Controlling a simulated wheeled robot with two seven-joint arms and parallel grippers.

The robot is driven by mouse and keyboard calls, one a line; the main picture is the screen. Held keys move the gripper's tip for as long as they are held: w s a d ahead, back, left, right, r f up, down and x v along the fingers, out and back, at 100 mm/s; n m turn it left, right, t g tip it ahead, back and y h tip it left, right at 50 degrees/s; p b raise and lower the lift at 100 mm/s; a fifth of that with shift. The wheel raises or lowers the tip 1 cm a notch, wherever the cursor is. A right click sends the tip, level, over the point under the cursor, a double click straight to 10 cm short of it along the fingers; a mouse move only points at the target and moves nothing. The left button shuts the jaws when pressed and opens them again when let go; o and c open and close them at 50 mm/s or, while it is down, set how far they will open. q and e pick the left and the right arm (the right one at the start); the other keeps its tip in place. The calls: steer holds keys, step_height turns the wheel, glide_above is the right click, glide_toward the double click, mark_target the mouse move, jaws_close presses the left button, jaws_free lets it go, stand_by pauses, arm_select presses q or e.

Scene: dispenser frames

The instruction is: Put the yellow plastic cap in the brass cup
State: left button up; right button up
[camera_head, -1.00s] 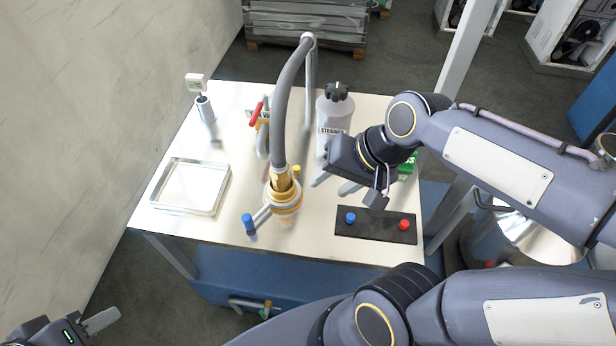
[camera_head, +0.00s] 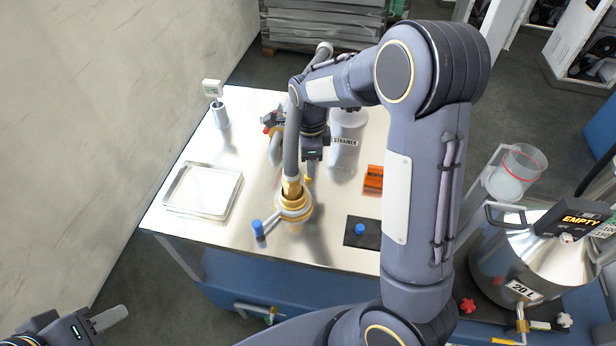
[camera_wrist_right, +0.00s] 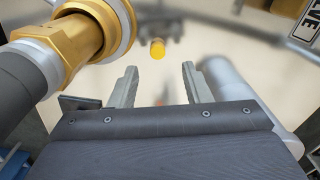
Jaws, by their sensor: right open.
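The small yellow plastic cap (camera_head: 308,180) lies on the pale tabletop, just behind the brass fitting. It also shows in the right wrist view (camera_wrist_right: 157,49), beyond and between my fingertips. A brass, cup-like part (camera_head: 293,210) stands around the foot of the grey hose; its inside is hidden by the hose fitting. My left gripper (camera_head: 108,318) is at bottom left, off the table, with one finger clearly visible.
The grey hose (camera_head: 292,140) rises close to my right gripper. A strainer bottle (camera_head: 346,145), an orange label block (camera_head: 373,179) and a black button plate (camera_head: 362,234) stand to the right. A metal tray (camera_head: 203,190) lies at left. A steel pot (camera_head: 520,262) stands at far right.

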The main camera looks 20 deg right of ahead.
steer(key=f, duration=0.4)
steer(key=shift+a+f+p, duration=0.35)
steer(key=shift+f, duration=0.05)
jaws_close()
